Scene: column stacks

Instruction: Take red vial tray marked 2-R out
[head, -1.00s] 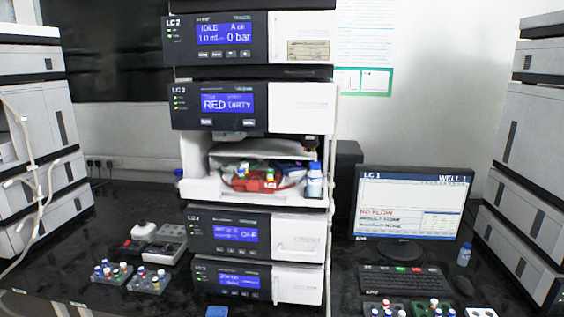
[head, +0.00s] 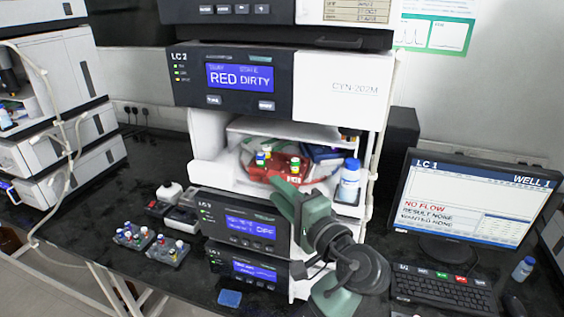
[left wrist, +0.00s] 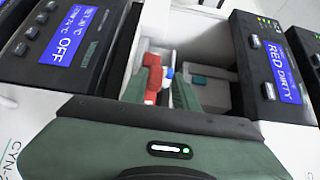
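The red vial tray (head: 275,174) sits in the open bay of the LC 2 stack, under the unit whose screen reads RED DIRTY. Several vials with coloured caps stand in it. A pale label shows on its front, too small to read surely. My left gripper (head: 286,188) is at the bay's mouth, just in front of the tray, with its fingers pointing in. In the left wrist view, the green fingers (left wrist: 158,92) are apart and the red tray (left wrist: 152,76) shows between and beyond them. I cannot tell whether they touch it. My right gripper is not in view.
A white bottle with a blue cap (head: 348,180) stands at the bay's right edge, close to my gripper. A blue tray (head: 322,153) lies deeper in the bay. Vial racks (head: 168,251) stand on the dark bench at left. A monitor (head: 470,210) stands at right.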

